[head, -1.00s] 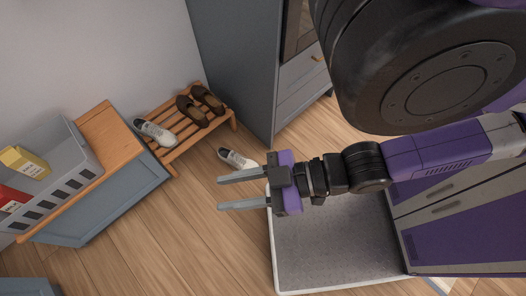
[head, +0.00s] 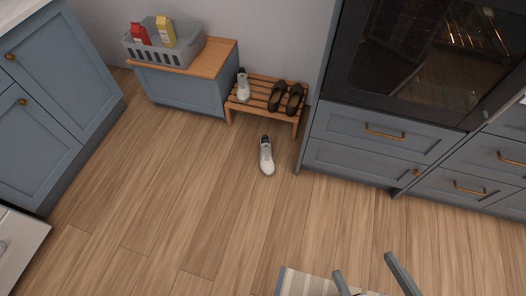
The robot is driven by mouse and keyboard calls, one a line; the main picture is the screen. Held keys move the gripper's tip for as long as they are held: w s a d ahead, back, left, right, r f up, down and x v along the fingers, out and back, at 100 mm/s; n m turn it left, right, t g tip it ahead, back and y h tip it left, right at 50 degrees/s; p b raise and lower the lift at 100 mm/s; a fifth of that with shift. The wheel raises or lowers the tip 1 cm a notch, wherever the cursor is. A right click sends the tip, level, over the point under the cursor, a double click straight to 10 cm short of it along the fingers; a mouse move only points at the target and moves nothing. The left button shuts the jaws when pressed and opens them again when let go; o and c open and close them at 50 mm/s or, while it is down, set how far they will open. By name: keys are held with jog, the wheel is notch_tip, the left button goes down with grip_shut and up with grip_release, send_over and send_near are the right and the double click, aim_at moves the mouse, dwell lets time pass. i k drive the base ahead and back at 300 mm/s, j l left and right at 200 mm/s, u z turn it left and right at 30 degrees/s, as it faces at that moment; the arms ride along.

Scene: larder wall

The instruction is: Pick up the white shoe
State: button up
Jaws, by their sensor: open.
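One white shoe (head: 266,156) lies on the wooden floor in front of the shoe rack, its toe pointing toward the bottom of the picture. A second white shoe (head: 243,85) stands at the left end of the slatted wooden rack (head: 262,96). My gripper (head: 363,276) shows at the bottom edge, right of centre. Its two grey fingers are apart with nothing between them. It is well away from both shoes, nearer the camera; the rest of it is out of the picture.
A pair of dark brown shoes (head: 287,97) sits on the rack's right side. A low blue cabinet (head: 185,90) with a grey basket (head: 166,52) stands left of it. Blue drawers (head: 372,138) stand to the right. A striped rug (head: 298,284) lies below. The middle floor is clear.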

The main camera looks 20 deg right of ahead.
aim_at(267, 166)
jog(key=k+l, duration=0.1)
jog(key=i+l+u, duration=0.25)
jog(key=i, duration=0.3)
jog(key=i+l+u, duration=0.2)
jog(key=i, duration=0.35)
jog(key=i+l+u, duration=0.25)
jog(key=i+l, duration=0.25)
